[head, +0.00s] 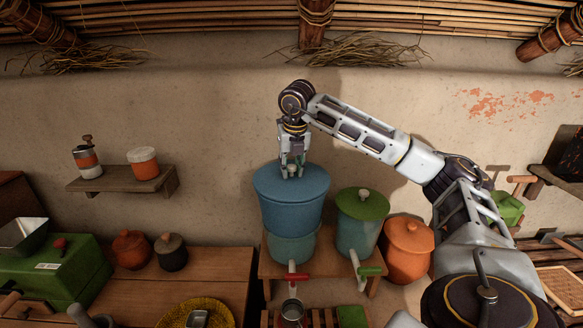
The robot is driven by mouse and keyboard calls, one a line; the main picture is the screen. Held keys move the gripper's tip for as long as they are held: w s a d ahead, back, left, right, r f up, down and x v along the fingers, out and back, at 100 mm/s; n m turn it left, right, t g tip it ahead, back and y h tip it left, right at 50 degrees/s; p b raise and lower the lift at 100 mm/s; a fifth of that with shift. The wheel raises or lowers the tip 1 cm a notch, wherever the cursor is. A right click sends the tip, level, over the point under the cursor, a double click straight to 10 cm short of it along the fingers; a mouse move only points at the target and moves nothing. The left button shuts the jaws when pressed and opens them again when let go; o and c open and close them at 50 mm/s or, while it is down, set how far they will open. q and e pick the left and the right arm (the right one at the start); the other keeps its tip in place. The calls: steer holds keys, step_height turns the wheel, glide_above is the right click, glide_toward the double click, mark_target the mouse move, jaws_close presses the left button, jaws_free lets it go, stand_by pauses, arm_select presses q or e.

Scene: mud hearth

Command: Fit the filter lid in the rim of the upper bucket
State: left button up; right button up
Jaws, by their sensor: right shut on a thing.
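The filter lid (268,182) is a blue disc with a small pale knob. It lies over the mouth of the upper bucket (291,215), a blue tapered bucket. The lid looks about level; I cannot tell whether its edge sits inside the rim or just on it. The upper bucket stands on a paler teal lower bucket (290,250) with a red-handled tap. My right gripper (290,173) points down from above and is shut on the lid's knob, which its fingers partly hide. My left gripper is not in view.
Right of the buckets stand a teal pot with a green lid (362,205) and an orange lidded pot (407,248). A green box (60,270) and two small pots are on the left bench.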

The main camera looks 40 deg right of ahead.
steer(key=o, duration=1.1)
steer(key=shift+r, duration=0.15)
steer(key=shift+r+p, duration=3.05)
steer(key=shift+r, duration=0.85)
steer(key=shift+f, duration=0.1)
